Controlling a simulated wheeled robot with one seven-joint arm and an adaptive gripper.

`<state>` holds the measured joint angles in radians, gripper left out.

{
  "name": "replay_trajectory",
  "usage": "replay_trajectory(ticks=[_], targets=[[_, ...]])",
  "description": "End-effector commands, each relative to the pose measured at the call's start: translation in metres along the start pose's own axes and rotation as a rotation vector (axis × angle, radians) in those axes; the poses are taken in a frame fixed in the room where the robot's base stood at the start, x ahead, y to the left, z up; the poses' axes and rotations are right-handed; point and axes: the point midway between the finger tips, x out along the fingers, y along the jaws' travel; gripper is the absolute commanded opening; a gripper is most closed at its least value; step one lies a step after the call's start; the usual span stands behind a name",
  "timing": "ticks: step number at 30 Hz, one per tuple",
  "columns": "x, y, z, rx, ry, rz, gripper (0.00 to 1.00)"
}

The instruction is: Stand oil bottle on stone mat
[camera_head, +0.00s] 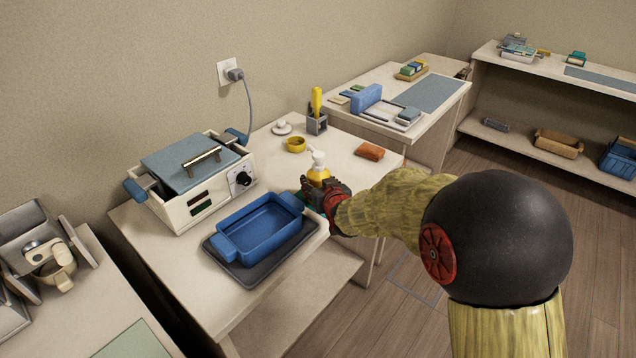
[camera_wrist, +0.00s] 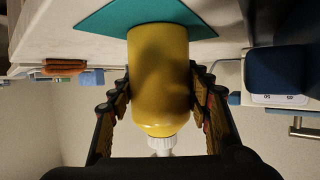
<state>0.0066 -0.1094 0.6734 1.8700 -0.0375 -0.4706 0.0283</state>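The oil bottle (camera_head: 318,175) is yellow with a white pump top and stands upright at the front part of the middle table. In the wrist view, which is upside down, its yellow body (camera_wrist: 160,75) fills the middle, white cap downward. My gripper (camera_head: 322,190) has a finger on each side of the body, and both appear to press against it. A flat teal mat (camera_wrist: 95,22), likely the stone mat, lies at the bottle's base. In the head view only a green sliver of it shows beneath my gripper. I cannot tell whether the base touches the mat.
A blue tray (camera_head: 262,226) on a dark mat (camera_head: 228,262) lies left of my gripper. The wax warmer (camera_head: 190,205) stands behind it. An orange-brown block (camera_head: 369,152), a yellow bowl (camera_head: 296,145) and a grey holder (camera_head: 317,125) are farther back. Clear tabletop lies between bowl and block.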

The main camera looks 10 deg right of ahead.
Motion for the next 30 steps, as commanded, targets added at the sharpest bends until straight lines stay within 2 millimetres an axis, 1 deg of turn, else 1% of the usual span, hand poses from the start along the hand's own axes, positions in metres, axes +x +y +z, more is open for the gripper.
replay_trajectory(ticks=[1,11,30], targets=[[-0.0001,0.0000,-0.0016,0.000,0.003,0.000,0.51],[-0.0001,0.0000,-0.0004,0.000,0.001,0.000,0.70],[-0.0010,0.0000,0.0001,0.000,0.000,0.000,0.70]])
